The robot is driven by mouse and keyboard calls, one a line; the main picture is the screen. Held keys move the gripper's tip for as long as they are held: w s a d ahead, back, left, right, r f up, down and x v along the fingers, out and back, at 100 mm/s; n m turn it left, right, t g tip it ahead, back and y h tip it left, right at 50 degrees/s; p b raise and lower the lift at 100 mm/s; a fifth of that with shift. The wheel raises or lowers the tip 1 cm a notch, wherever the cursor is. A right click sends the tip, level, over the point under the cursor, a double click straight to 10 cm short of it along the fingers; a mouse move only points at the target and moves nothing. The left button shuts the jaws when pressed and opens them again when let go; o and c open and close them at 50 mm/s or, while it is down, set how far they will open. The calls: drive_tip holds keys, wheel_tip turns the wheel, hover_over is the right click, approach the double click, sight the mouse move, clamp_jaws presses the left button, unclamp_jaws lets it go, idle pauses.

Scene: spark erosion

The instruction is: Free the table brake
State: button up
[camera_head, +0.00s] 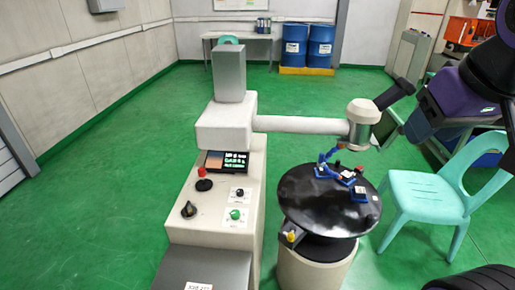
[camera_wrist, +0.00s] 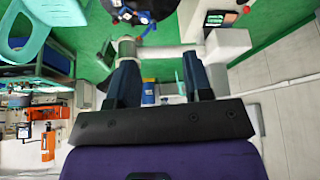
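The round black table (camera_head: 305,212) stands on a pale drum base at the right of the machine. A small fitting with a yellow knob (camera_head: 291,236) sits at its near-left edge and may be the table brake; its setting cannot be told. My gripper (camera_head: 384,118) is at the upper right in the head view, above and behind the table, well away from the yellow knob. In the wrist view my gripper (camera_wrist: 160,72) shows two dark fingers wide apart with nothing held between them.
The pale machine body (camera_head: 215,235) carries a red knob (camera_head: 204,172), black knob (camera_head: 189,209) and green button (camera_head: 235,214). Its horizontal arm (camera_head: 300,125) reaches over the table. Blue fittings (camera_head: 328,163) stand on the table. A turquoise chair (camera_head: 425,195) stands at the right.

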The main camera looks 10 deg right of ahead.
sight(291, 235)
drive_tip(key=w+f+m+g+y, duration=0.1)
drive_tip(key=w+f+g, duration=0.15)
drive_tip(key=w, duration=0.35)
drive_tip(key=w+f+m+g, duration=0.1)
drive_tip(key=w+f+m, duration=0.1)
drive_tip(key=w+f, duration=0.3)
drive_tip(key=w+d+f+m+g+y, duration=0.15)
drive_tip(key=w+f+m+y, duration=0.4)
drive_tip(key=f, duration=0.85)
drive_tip(key=w+d+f+m+g+y, duration=0.1)
drive_tip(key=w+f+m+g+y, duration=0.15)
drive_tip(key=w+f, duration=0.85)
drive_tip(key=s+a+f+m+t+y, duration=0.25)
drive_tip(key=f+m+y, duration=0.35)
drive_tip(key=f, duration=1.3)
drive_tip(key=shift+m+h, duration=0.4)
drive_tip(key=shift+h, duration=0.4)
drive_tip(key=x, duration=0.7)
drive_tip(key=s+x, duration=0.1)
drive_tip(key=x, duration=0.3)
drive_tip(key=shift+s+a, duration=0.1)
